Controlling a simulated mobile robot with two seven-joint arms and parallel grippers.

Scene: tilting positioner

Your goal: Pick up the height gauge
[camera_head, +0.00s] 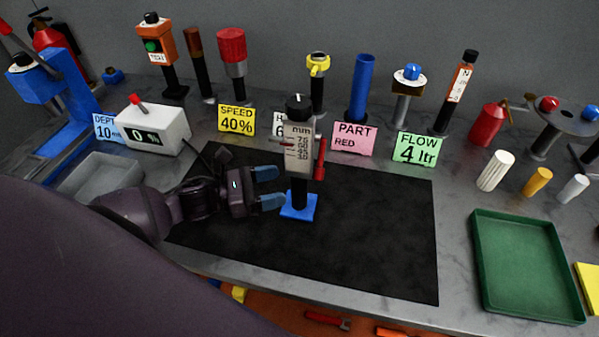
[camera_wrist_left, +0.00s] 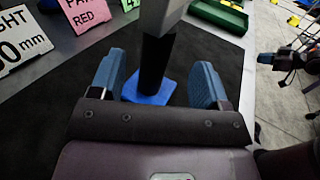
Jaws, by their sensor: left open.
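The height gauge (camera_head: 298,148) stands upright on the black mat. It has a pale scale marked mm, a black knob on top, a black post, a red handle at its right side and a blue square base. In the left wrist view its post (camera_wrist_left: 156,62) rises between my fingers, with the blue base beyond and below. My left gripper (camera_head: 268,188) is open, just left of the post, its blue fingers pointing at it. It also shows in the left wrist view (camera_wrist_left: 157,76). What looks like my right gripper (camera_wrist_left: 288,62) is small at that view's right edge.
The black mat (camera_head: 380,240) is otherwise clear. Behind it stand label cards, a blue cylinder (camera_head: 361,88) and several posts with knobs. A white display box (camera_head: 152,128) and grey tray (camera_head: 98,176) are left. A green tray (camera_head: 525,265) is right.

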